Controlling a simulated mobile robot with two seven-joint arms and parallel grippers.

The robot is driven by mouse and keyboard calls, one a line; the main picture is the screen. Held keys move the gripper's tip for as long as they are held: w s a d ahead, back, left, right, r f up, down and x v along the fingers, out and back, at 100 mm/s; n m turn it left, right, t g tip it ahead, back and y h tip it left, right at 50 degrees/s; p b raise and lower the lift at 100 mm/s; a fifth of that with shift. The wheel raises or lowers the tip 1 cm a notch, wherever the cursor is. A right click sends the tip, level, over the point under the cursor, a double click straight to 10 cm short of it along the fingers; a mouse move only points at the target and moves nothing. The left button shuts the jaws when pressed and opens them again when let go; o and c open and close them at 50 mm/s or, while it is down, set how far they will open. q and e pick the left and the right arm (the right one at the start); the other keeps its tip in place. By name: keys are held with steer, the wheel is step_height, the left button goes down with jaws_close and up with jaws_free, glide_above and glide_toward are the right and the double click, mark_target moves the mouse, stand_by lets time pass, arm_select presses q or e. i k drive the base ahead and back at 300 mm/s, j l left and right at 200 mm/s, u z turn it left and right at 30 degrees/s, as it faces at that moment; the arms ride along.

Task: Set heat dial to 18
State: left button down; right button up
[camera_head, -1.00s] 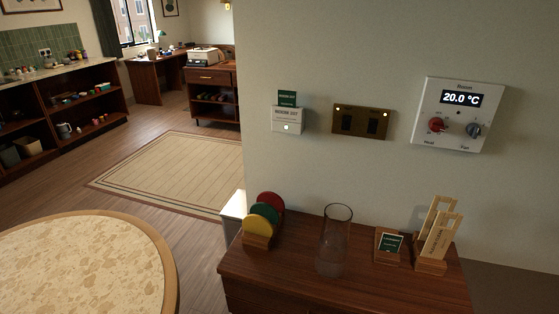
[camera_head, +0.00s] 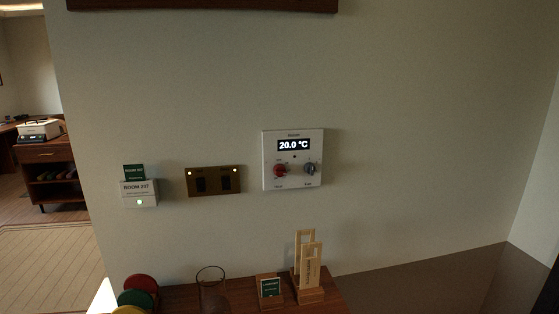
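The white room thermostat (camera_head: 293,180) is mounted on the wall near the middle of the head view. Its display (camera_head: 294,145) reads 20.0 °C. The red heat dial (camera_head: 280,170) is at its lower left, and a grey-blue dial (camera_head: 310,169) is at its lower right. The exact setting of the heat dial is too small to read. Neither of my grippers shows in the view.
A brass switch plate (camera_head: 213,181) and a white card holder (camera_head: 139,194) are on the wall left of the thermostat. Below stands a wooden cabinet (camera_head: 336,300) with a glass vase (camera_head: 212,291), a small green sign (camera_head: 269,288), wooden hangers (camera_head: 307,267) and coloured discs (camera_head: 140,284).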

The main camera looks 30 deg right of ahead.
mark_target(280, 170)
steer(key=l+u, duration=0.1)
steer(key=l, duration=0.5)
steer(key=l+u, duration=0.1)
steer(key=l, duration=0.45)
steer(key=k+l+u, duration=0.15)
steer(key=l, duration=0.4)
steer(key=l+u, duration=0.1)
steer(key=l, duration=0.5)
steer(key=k+l+u, duration=0.1)
steer(key=l, duration=0.45)
steer(key=k, duration=0.05)
